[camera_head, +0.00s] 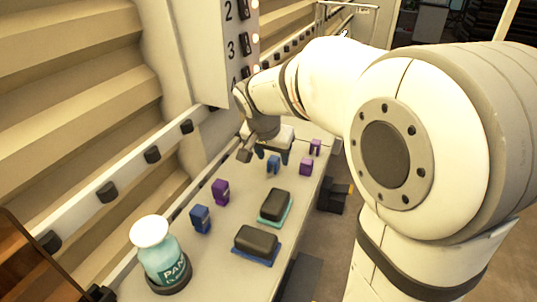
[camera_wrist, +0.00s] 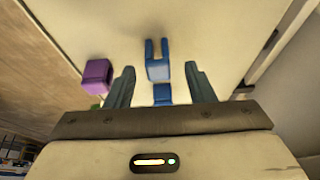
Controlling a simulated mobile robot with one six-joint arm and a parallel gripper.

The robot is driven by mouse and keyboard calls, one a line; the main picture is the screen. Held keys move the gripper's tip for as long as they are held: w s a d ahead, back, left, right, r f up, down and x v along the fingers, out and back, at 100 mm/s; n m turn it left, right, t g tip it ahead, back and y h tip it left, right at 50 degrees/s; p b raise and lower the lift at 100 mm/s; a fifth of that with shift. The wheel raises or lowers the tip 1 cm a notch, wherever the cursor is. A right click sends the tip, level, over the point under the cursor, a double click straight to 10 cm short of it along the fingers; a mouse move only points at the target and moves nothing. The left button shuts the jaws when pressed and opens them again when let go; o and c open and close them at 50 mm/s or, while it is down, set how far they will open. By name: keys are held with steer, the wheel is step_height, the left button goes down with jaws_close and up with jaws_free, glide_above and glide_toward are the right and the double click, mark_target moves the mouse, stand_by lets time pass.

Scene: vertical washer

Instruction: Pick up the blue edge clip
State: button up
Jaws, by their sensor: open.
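A blue edge clip (camera_head: 273,164) stands on the pale work surface under my gripper (camera_head: 271,156). In the wrist view a blue clip with two prongs (camera_wrist: 158,68) lies at the level of my fingertips (camera_wrist: 159,70), between them in the picture. A second blue piece (camera_wrist: 162,94) shows just below it, nearer the palm; I cannot tell whether it is separate. My gripper is open, and neither finger visibly touches the clip. Another blue clip (camera_head: 200,219) stands nearer the camera, left of the black-and-teal brush block.
Purple clips stand at the left (camera_head: 220,191) and right (camera_head: 306,166); one purple clip (camera_wrist: 97,76) is left of my fingers in the wrist view. Dark blocks on teal (camera_head: 275,205) and blue (camera_head: 256,243) bases and a teal bottle (camera_head: 163,262) occupy the near surface.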

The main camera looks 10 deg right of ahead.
steer(key=shift+x, duration=0.95)
steer(key=c, duration=1)
